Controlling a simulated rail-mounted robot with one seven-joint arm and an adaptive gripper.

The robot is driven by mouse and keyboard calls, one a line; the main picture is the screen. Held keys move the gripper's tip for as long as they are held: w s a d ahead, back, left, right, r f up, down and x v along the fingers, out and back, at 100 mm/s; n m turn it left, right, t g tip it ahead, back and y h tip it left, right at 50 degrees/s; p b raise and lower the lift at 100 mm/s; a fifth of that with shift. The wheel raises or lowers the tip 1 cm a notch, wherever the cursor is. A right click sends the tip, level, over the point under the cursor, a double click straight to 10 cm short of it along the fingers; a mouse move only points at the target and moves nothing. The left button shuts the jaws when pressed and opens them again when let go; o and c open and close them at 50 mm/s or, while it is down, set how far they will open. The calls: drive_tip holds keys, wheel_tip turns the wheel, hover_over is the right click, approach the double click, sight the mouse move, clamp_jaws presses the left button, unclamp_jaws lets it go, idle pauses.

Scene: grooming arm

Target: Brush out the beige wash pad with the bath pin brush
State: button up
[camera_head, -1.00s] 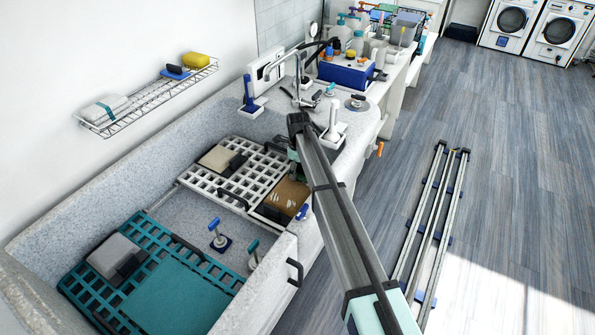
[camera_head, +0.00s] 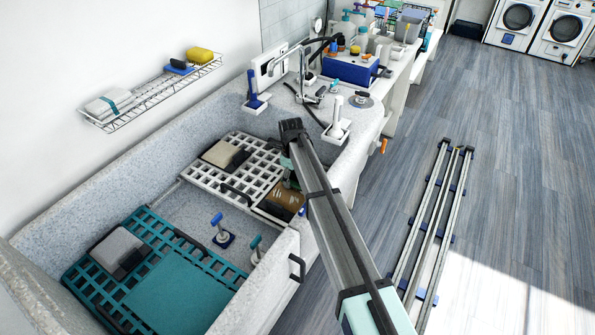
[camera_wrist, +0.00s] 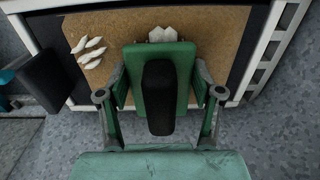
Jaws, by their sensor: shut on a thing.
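The beige wash pad (camera_wrist: 105,40) is tan, with white tufts at its left and more at its upper edge in the wrist view. In the head view it shows as a brown pad (camera_head: 286,197) at the sink's right side, partly hidden by my arm. My gripper (camera_wrist: 160,90) is over the pad's near edge, its fingers on either side of a green body with a black oblong part, which I take to be the bath pin brush (camera_wrist: 160,98). It is shut on it. The brush's pins are hidden, so I cannot tell whether they touch the pad.
A black block (camera_wrist: 50,82) stands at the pad's left. A white grid rack (camera_head: 247,165) with a paler pad (camera_head: 222,154) lies behind, and a teal rack (camera_head: 150,218) in front. Blue-topped (camera_head: 218,222) and teal-topped (camera_head: 256,246) upright tools stand between. The sink's front wall (camera_head: 262,280) is close.

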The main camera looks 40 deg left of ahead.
sight(281, 197)
drive_tip(key=shift+s+f, duration=0.1)
drive_tip(key=shift+s, duration=0.2)
drive_tip(key=shift+s, duration=0.1)
drive_tip(key=s, duration=0.4)
drive_tip(key=s+d, duration=0.1)
drive_tip(key=s, duration=0.2)
drive_tip(key=shift+a, duration=0.1)
drive_tip(key=shift+r+p, duration=0.35)
drive_tip(key=shift+r, duration=0.3)
wheel_tip(281, 197, up, 7)
drive_tip(key=p, duration=0.3)
drive_tip(key=shift+w, duration=0.15)
